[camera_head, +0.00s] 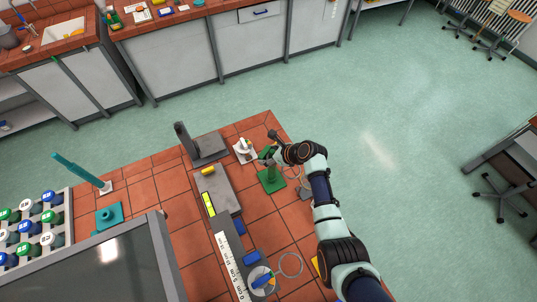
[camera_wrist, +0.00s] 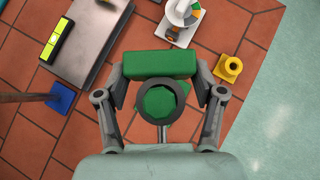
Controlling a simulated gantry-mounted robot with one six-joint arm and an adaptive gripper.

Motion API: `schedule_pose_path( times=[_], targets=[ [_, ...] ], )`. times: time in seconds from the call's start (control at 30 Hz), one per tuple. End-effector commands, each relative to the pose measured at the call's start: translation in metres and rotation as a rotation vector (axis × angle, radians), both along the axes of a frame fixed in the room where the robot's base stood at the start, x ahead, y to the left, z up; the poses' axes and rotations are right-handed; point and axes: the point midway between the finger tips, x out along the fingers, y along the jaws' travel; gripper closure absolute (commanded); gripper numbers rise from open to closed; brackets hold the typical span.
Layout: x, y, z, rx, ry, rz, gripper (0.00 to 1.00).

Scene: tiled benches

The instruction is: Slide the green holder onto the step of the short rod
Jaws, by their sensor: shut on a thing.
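The green holder (camera_wrist: 160,62) is a block between the two fingertips of my gripper (camera_wrist: 163,80) in the wrist view. A dark ring and a smaller green piece show just behind the block. In the head view a green piece with a square base (camera_head: 271,181) shows below my gripper (camera_head: 268,153); I cannot tell whether it touches the bench. A pale upright piece on a white plate (camera_head: 243,155), perhaps the short rod, stands left of my gripper. In the wrist view the white plate (camera_wrist: 176,36) is ahead of the block and apart from it.
A grey metal plate with an upright (camera_head: 208,149) lies left of the white plate. A yellow socket (camera_wrist: 230,66) stands near the bench edge. A tall teal rod (camera_head: 78,172) and a teal base (camera_head: 109,218) are farther left. Bare tiles lie between.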

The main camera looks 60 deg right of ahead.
Motion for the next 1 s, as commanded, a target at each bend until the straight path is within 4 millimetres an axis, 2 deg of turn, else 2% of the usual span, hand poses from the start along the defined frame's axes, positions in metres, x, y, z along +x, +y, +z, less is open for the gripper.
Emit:
schedule_pose_path(
  times=[0.47, 1.0],
  targets=[
    [0.0003, -0.0001, 0.0021, 0.000, -0.001, 0.000, 0.75],
    [0.0003, -0.0003, -0.0049, -0.001, -0.001, 0.001, 0.75]
  ],
)
